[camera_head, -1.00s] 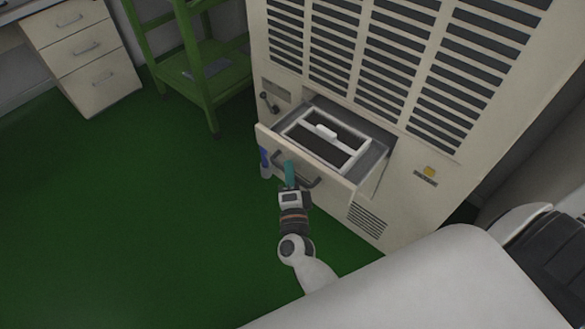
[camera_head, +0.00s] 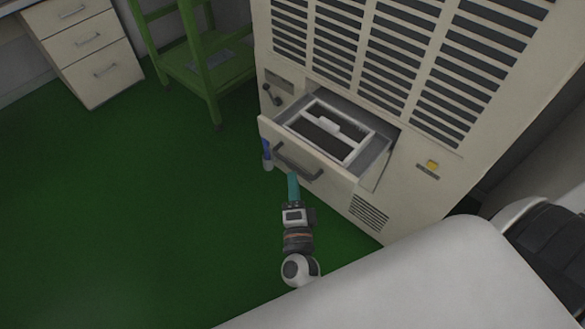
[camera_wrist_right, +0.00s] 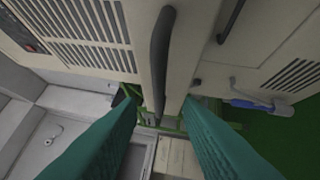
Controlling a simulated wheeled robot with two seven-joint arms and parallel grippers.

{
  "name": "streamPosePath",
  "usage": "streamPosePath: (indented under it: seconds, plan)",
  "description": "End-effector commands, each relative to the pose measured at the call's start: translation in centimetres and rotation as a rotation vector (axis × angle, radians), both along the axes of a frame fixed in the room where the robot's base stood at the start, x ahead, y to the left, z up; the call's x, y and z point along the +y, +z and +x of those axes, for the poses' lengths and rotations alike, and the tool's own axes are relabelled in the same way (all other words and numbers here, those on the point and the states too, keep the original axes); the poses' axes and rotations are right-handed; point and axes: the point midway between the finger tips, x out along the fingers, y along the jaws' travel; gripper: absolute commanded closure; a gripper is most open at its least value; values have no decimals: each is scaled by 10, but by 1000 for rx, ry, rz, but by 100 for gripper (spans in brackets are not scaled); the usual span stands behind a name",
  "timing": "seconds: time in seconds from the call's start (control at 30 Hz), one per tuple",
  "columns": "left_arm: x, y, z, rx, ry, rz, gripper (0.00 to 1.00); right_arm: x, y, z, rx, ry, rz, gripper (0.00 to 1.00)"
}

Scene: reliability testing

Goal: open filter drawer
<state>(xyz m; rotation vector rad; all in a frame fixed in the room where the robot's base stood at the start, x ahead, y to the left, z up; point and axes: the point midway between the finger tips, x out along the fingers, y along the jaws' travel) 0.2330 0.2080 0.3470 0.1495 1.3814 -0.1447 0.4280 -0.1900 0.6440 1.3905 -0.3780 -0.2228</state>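The filter drawer (camera_head: 368,163) of the large beige cabinet stands pulled out. Inside it lies a white-framed filter (camera_head: 325,130) with a white grip across its middle. The drawer's dark bar handle (camera_head: 297,163) is on its front and also shows in the wrist view (camera_wrist_right: 161,50). My right gripper (camera_head: 292,176), with teal fingers, is in front of the drawer, just below the handle in the head view. In the wrist view its two fingers (camera_wrist_right: 158,108) are spread apart with nothing held, and the handle lies beyond the gap. My left gripper is not in view.
The vented cabinet (camera_head: 400,185) rises behind the drawer. A green shelf rack (camera_head: 212,75) and a white drawer unit (camera_head: 97,65) stand at the back left. The green floor (camera_head: 130,200) at left is clear.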

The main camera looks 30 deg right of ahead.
Motion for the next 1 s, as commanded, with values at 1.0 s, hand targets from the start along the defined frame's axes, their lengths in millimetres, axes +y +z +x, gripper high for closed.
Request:
streamPosePath:
  seconds: [1.0]
  plan:
    - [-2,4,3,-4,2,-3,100,23,-8,-55,2,4,-3,67]
